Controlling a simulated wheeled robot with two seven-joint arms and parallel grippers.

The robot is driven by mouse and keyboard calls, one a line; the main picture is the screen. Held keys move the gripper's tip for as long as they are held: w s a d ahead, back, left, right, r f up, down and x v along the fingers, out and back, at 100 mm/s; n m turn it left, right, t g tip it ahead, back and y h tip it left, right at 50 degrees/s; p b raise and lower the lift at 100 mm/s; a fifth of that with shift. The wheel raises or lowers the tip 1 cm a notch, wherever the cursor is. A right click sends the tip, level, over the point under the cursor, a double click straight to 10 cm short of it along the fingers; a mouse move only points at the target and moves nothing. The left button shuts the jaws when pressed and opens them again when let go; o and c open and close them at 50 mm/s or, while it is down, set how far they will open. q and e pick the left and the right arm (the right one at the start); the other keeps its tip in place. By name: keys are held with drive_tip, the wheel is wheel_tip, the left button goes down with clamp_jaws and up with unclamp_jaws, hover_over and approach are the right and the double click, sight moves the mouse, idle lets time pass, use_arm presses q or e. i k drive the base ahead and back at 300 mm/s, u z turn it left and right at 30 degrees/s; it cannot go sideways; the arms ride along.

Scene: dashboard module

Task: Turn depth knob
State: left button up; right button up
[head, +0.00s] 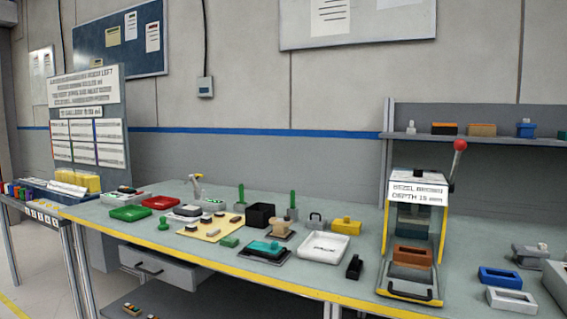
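A press-like machine (416,235) stands at the right part of the workbench. I cannot make out a depth knob clearly at this size. Neither of my grippers is in view.
The workbench (320,280) holds trays, including green (130,213), white (324,247) and blue (500,277) ones. A black box (260,214) and a yellow block (346,226) stand mid-bench. A shelf (480,139) is behind the machine. A drawer (165,268) hangs below.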

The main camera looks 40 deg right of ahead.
sight(417, 172)
drive_tip(key=u, duration=1.05)
drive_tip(key=k, duration=1.15)
drive_tip(key=z, duration=1.1)
